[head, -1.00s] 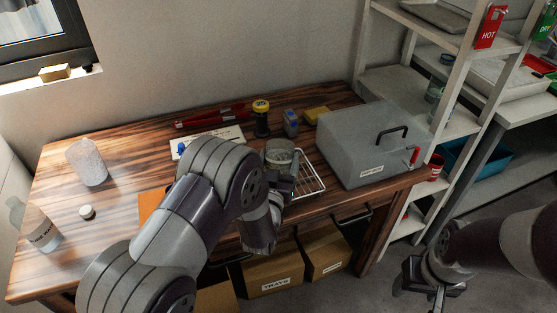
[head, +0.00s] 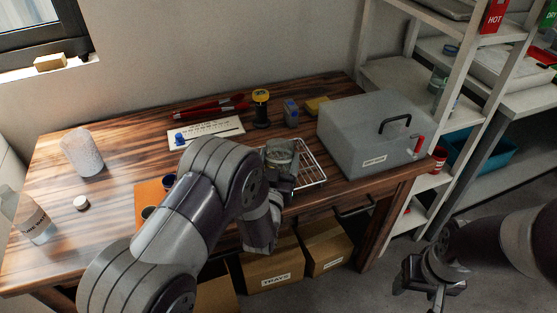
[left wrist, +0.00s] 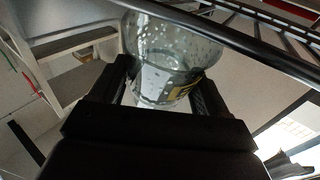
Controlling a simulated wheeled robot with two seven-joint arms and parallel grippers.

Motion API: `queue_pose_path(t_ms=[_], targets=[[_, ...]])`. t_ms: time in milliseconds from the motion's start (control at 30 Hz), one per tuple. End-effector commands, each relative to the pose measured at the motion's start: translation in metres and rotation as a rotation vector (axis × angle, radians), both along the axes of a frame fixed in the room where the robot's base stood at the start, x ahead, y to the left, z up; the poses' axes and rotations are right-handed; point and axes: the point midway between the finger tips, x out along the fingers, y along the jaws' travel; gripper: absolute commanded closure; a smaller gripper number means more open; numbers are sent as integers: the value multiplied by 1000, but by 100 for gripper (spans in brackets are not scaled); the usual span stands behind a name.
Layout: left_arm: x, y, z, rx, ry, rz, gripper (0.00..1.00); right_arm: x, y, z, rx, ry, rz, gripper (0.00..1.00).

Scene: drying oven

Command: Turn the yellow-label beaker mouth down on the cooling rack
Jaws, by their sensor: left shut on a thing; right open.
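The yellow-label beaker (head: 280,156) is clear glass. It is over or on the wire cooling rack (head: 314,166); I cannot tell whether they touch. My left gripper (head: 288,184) is shut on the beaker, partly hidden by my forearm. In the left wrist view the beaker (left wrist: 172,55) sits between the two fingers (left wrist: 160,98), with its yellow label patch showing near the right finger. Dark and thin rack bars cross the top of that view. I cannot tell which way the mouth faces. My right gripper (head: 430,284) is open and empty, low at the right.
A grey oven-like box (head: 370,135) stands right beside the rack. A white textured container (head: 82,153) stands far left. Shelves (head: 405,80) rise at the right.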

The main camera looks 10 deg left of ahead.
Motion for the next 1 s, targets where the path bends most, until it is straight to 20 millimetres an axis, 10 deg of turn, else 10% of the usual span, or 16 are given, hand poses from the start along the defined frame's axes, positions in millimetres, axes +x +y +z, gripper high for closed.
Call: queue_pose_path(t_ms=[200,233,300,567,1000], targets=[[0,0,-4,0,-1,0,61,0,0,-4,0,0,0,38],[0,0,-3,0,-1,0,15,0,0,-3,0,0,0,38],[0,0,-3,0,-1,0,0,0,0,-3,0,0,0,38],[-6,-1,-4,0,1,-1,0,0,0,-3,0,0,0,38],[-109,-6,-12,1,1,-3,0,0,0,0,0,0,0,38]])
